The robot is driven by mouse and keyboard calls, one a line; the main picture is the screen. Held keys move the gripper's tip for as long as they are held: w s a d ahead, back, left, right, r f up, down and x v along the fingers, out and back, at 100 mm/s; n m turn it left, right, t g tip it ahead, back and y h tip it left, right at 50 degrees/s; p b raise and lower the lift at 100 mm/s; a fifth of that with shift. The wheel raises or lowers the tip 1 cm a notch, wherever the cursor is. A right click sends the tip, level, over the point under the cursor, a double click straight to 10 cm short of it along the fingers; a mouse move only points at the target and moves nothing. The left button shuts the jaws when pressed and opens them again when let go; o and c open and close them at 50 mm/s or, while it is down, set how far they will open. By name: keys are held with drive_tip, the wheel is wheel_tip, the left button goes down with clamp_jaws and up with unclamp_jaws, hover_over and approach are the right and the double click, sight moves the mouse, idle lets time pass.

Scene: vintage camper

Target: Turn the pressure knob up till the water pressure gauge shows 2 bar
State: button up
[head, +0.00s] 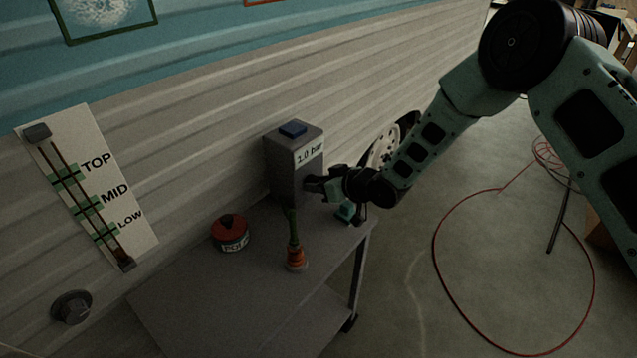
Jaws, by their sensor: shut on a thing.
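The grey pressure box (288,170) stands on the small grey table against the camper wall, with a blue block on top. The water pressure gauge is its white display (309,151), ending in ".0 bar"; the first digit is too small to read surely as 1 or 2. My gripper (314,186) reaches in from the right and is shut at the box's front face, just below the display. The pressure knob there is hidden behind its fingers, so its angle cannot be seen.
The grey table (190,295) holds a red-lidded tin (231,232) and an orange-based item with a green stem (296,256). A TOP/MID/LOW level panel (90,190) and a round dark knob (72,306) are on the wall at left. A red hose (433,245) loops on the floor.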

drive_tip(key=shift+w+d+m+g+y+p, duration=0.15)
drive_tip(key=shift+m+g+y+p, duration=0.15)
drive_tip(key=shift+m, duration=0.3)
drive_tip(key=shift+w+d+m+g+y+p, duration=0.15)
drive_tip(key=shift+m+g+y, duration=0.25)
drive_tip(key=shift+m, duration=0.2)
drive_tip(key=shift+f+m+g+y, duration=0.15)
drive_tip(key=shift+m+g+y, duration=0.7)
drive_tip(key=shift+m, duration=0.65)
drive_tip(key=shift+y, duration=0.25)
drive_tip(key=o, duration=1)
drive_tip(key=v, duration=1.7)
drive_tip(key=shift+d, duration=0.15)
